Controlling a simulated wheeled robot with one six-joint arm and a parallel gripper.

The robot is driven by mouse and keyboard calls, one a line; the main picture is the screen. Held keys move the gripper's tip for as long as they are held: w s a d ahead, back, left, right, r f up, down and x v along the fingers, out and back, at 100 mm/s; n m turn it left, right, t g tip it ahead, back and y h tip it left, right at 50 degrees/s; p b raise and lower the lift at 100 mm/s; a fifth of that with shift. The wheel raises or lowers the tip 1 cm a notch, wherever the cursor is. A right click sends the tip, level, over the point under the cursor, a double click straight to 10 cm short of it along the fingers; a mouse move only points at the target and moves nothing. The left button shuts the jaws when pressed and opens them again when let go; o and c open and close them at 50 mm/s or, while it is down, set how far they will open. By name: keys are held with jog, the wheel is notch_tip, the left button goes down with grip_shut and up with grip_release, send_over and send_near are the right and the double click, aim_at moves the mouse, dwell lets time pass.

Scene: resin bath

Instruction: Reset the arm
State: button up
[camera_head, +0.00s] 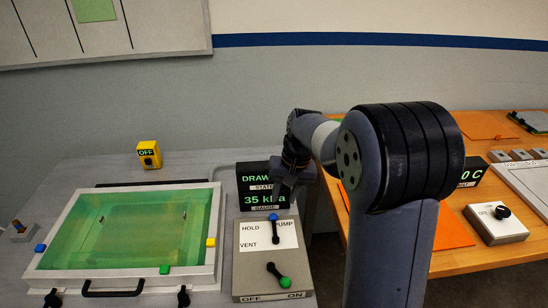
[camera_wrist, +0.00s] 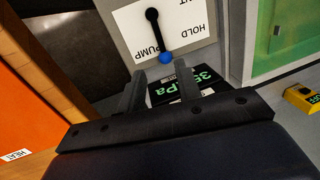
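My arm reaches over the grey bench from the right in the head view. My gripper (camera_head: 287,192) is above the control box (camera_head: 247,284), in front of the gauge display (camera_head: 255,201). In the wrist view its two fingers (camera_wrist: 160,76) stand apart with nothing between them. The blue-knobbed lever (camera_wrist: 166,57) lies just beyond the fingertips, its knob by the word PUMP; I cannot tell whether a finger touches it. It also shows in the head view (camera_head: 273,218). The display reads 35 kPa, partly hidden by my gripper.
The green bath (camera_head: 130,225) fills the left of the bench, with a black handle (camera_head: 112,289) in front. A green-knobbed lever (camera_head: 284,282) leans towards ON. A yellow box (camera_head: 149,154) marked OFF stands behind. A wooden table (camera_head: 470,259) with a knob box (camera_head: 495,224) is at right.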

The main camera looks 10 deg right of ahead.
aim_at(274, 225)
jog(key=f, duration=0.3)
jog(key=a+f, duration=0.1)
jog(key=f, duration=0.3)
jog(key=a+f, duration=0.1)
jog(key=f, duration=0.2)
jog(key=shift+f, duration=0.15)
jog(key=shift+a, duration=0.1)
notch_tip(274, 225, up, 11)
jog(key=d, duration=0.2)
jog(key=f, duration=0.3)
jog(key=a+f, duration=0.1)
jog(key=f, duration=0.7)
jog(key=shift+a, duration=0.4)
jog(key=shift+w+a+n, duration=0.1)
jog(key=shift+a+n, duration=0.1)
jog(key=shift+n, duration=0.1)
jog(key=shift+a+n+g, duration=0.3)
jog(key=shift+a+n, duration=0.1)
jog(key=shift+n, duration=0.7)
